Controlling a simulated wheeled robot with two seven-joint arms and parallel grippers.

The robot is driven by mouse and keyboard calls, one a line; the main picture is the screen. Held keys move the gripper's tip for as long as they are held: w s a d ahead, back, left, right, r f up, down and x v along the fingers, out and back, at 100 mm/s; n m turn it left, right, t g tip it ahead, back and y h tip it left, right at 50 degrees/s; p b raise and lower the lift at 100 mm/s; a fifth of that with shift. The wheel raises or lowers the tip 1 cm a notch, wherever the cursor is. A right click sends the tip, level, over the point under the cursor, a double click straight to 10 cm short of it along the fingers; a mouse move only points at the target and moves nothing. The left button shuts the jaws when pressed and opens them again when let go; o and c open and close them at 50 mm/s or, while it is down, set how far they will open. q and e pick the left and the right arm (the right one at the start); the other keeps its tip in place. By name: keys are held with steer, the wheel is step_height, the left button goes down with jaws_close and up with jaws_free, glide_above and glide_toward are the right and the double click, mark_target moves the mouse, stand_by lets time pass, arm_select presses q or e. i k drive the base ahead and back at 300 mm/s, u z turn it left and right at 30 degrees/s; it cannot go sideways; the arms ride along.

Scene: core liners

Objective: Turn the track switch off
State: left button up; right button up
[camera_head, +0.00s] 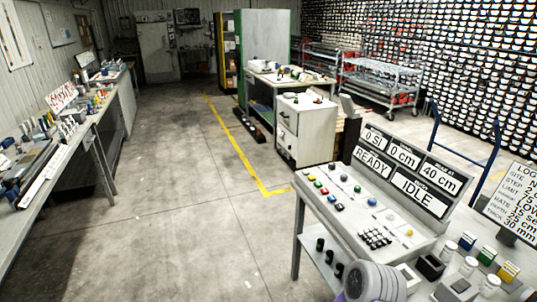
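A grey control console (350,225) stands at the lower right on a metal stand. Its sloped panel carries a column of coloured buttons (324,191), a blue knob (372,202), small dark-and-light controls (357,188) and a dark keypad (375,238). Its display (402,172) reads "READY", "IDLE", "0 cm" and "40 cm". I cannot tell which control is the track switch, as the labels are too small to read. Neither gripper is in view. A grey rounded part (376,283), which may be my arm, covers the console's lower front.
Bottles and coloured-lid containers (467,241) stand right of the console. A sign (512,205) is at the right edge. A long bench (85,125) runs along the left; a white cabinet (305,128) stands behind the console. The floor (180,215) between is clear.

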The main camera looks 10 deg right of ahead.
mark_target(331, 166)
steer(key=u, duration=0.6)
steer(key=i, duration=1.15)
steer(key=z, duration=0.75)
steer(key=i, duration=0.85)
steer(key=z, duration=0.85)
